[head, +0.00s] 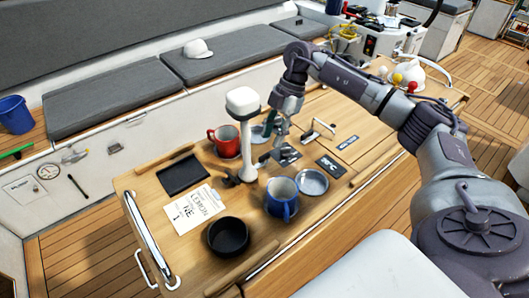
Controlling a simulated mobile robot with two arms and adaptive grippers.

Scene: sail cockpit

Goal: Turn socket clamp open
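A white post with a rounded white cap (243,101) stands upright on the wooden table (150,185). My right gripper (277,150) reaches down from above, just right of the post, over the table. Its fingers are small and dark, partly mixed with the things behind, so I cannot tell whether they are open or touching anything. My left gripper is not in view.
Close around the post are a red mug (226,142), a blue mug (282,199) and a metal dish (312,182). A black bowl (228,237), a paper sheet (197,210) and a dark tablet-like panel (183,177) lie left. A metal handle (318,130) stands behind right.

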